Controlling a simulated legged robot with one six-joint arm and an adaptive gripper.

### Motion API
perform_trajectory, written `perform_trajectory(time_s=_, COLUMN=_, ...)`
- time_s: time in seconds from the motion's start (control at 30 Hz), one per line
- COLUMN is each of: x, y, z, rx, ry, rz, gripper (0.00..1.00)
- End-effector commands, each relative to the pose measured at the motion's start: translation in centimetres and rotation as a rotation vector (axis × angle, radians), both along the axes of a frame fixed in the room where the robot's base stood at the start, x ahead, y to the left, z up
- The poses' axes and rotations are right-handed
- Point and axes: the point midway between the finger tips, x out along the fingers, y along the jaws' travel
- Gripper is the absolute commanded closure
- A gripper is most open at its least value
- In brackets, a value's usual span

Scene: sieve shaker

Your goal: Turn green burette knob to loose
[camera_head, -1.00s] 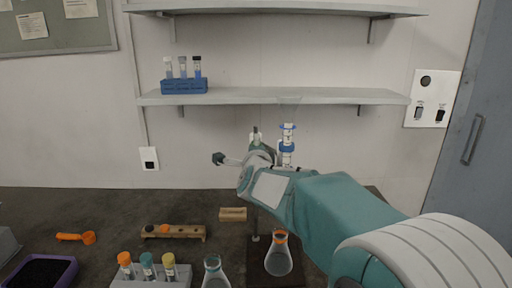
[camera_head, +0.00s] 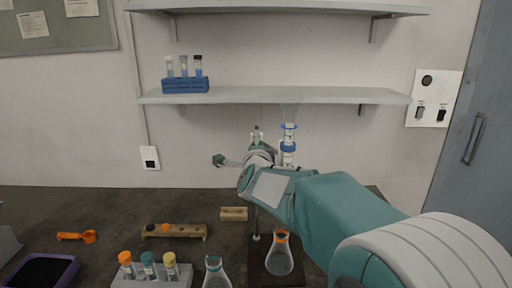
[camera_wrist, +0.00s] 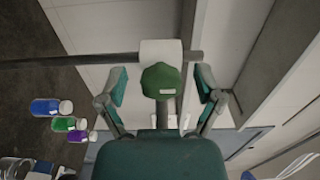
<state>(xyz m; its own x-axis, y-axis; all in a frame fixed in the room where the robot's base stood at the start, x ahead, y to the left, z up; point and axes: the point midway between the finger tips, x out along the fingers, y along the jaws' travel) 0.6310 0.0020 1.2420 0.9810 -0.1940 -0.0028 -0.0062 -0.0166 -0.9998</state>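The green knob (camera_wrist: 161,80) is in the middle of the wrist view, with a small pale label on its face. My gripper (camera_wrist: 161,86) is open, with one finger on each side of the knob and a visible gap on both sides. In the head view my gripper (camera_head: 257,139) is at the end of my teal-sleeved arm, left of the burette (camera_head: 288,147). The burette has blue bands and a clear funnel on top. My arm hides its lower part, and I cannot make out the green knob there.
An orange-banded flask (camera_head: 279,258) stands below on a dark base. Another flask (camera_head: 215,273) and a rack of capped tubes (camera_head: 150,279) stand to the left. A wooden block (camera_head: 233,214) lies behind. A shelf (camera_head: 330,96) runs along the wall above my gripper.

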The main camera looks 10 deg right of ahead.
Motion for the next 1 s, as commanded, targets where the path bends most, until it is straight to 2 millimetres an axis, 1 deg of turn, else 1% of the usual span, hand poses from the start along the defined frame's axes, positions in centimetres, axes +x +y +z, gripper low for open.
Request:
perform_trajectory(time_s=0.17, x=-0.1, y=0.0, z=0.1, rx=0.001, ry=-0.001, rz=-0.001, gripper=0.15)
perform_trajectory(time_s=0.27, x=-0.8, y=0.2, z=0.1, rx=0.001, ry=-0.002, rz=0.000, gripper=0.15)
perform_trajectory(time_s=0.37, x=-2.3, y=0.5, z=0.2, rx=0.001, ry=-0.003, rz=0.000, gripper=0.15)
perform_trajectory(time_s=0.7, x=-8.8, y=1.9, z=0.0, rx=0.000, ry=-0.002, rz=0.002, gripper=0.15)
perform_trajectory(time_s=0.83, x=-10.5, y=2.3, z=0.0, rx=0.000, ry=-0.002, rz=0.001, gripper=0.15)
perform_trajectory(time_s=1.0, x=-11.6, y=2.5, z=-0.1, rx=0.000, ry=0.000, rz=0.000, gripper=0.15)
